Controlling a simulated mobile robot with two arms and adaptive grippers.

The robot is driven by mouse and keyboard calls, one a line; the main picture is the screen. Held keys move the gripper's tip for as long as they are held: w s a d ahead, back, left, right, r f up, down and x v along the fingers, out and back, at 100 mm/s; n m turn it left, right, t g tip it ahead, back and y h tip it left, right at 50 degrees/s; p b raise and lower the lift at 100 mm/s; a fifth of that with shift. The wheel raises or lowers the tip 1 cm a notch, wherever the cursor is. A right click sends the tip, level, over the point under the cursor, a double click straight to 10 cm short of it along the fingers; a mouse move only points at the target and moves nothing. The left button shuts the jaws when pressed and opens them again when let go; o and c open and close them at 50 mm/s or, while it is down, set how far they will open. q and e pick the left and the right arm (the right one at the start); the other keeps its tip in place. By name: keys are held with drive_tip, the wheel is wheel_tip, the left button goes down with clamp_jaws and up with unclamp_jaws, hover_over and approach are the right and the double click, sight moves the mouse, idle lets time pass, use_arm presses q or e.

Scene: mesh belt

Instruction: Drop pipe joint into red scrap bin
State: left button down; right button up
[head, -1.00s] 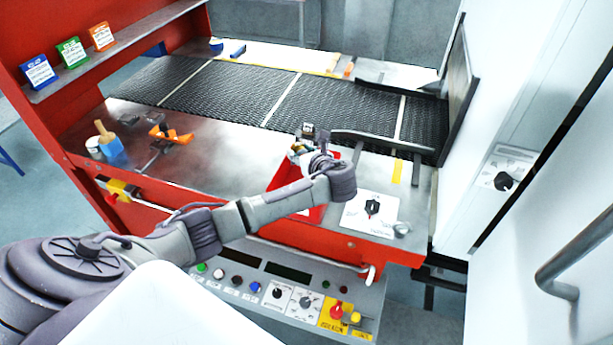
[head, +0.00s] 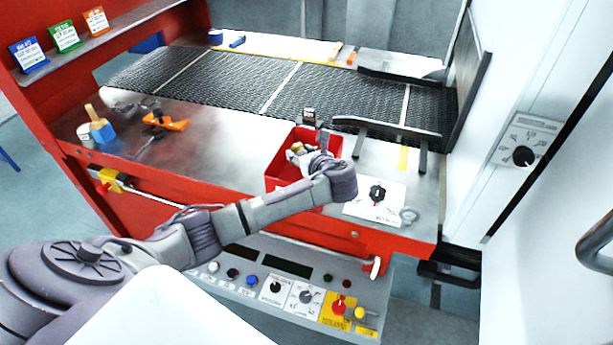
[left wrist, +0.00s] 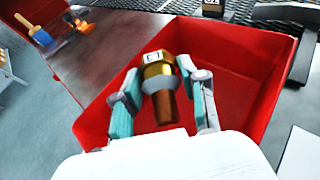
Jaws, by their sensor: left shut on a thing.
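The pipe joint (left wrist: 159,86) is a brass-coloured fitting with a hex collar and a small white label. My left gripper (left wrist: 160,92) is shut on it, with a teal-padded finger on each side in the left wrist view. The red scrap bin (left wrist: 255,65) lies behind and below the joint in that view, and its visible inside looks empty. In the head view the red bin (head: 284,165) stands on the metal table, and my left gripper (head: 303,152) is over its opening, partly covering it. My right gripper is not in view.
A white dial plate (head: 362,207) lies right of the bin. The mesh belt (head: 225,82) runs behind. A control panel (head: 260,275) is in front.

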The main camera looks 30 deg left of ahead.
use_arm(q)
drive_tip(key=shift+r, duration=0.15)
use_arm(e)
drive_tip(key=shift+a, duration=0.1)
use_arm(q)
drive_tip(key=c, duration=0.5)
unclamp_jaws()
drive_tip(key=shift+c, duration=0.2)
drive_tip(key=shift+d, duration=0.1)
drive_tip(key=v, duration=1.1)
drive_tip(key=shift+s+d, duration=0.2)
drive_tip(key=shift+d, duration=0.15)
drive_tip(key=shift+r, duration=0.15)
